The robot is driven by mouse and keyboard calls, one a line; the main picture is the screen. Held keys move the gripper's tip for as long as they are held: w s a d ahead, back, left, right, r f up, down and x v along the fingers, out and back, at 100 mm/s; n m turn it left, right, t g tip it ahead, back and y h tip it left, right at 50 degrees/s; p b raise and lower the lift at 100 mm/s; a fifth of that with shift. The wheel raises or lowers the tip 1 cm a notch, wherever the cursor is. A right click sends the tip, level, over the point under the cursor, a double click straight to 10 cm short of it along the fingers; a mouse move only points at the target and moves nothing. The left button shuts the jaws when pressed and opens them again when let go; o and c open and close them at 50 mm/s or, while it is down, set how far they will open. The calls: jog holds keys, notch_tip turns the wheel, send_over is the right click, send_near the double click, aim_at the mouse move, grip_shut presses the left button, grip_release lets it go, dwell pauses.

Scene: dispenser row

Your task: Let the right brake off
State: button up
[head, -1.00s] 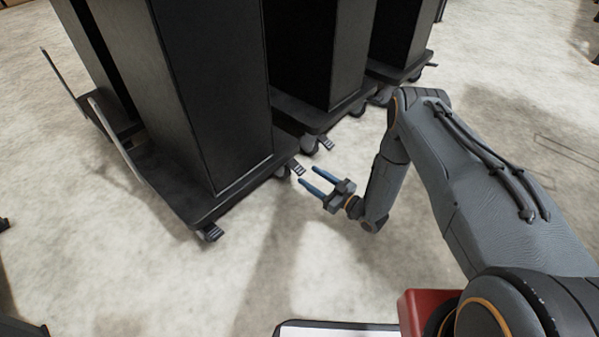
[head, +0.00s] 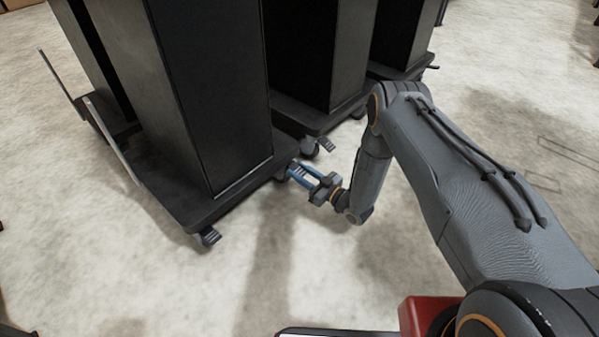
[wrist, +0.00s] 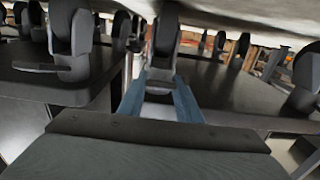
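The nearest black dispenser stands on a dark wheeled base (head: 198,207). The right brake (head: 297,171), a small ridged pedal, sticks out at the base's right corner by a caster. My gripper (head: 296,171) is at this corner, its two blue fingers apart on either side of the pedal. In the wrist view the pedal (wrist: 160,78) and its caster (wrist: 166,38) show straight ahead between the fingertips (wrist: 158,92). I cannot tell whether the fingers touch the pedal. The left brake pedal (head: 210,237) is at the base's front left corner, clear of my gripper.
A second black dispenser (head: 315,60) stands close behind, its own caster pedal (head: 326,144) just beyond my gripper. More dispensers stand farther back. Upright metal handles (head: 108,132) rise at the left. The pale floor in front and to the right is free.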

grip_shut()
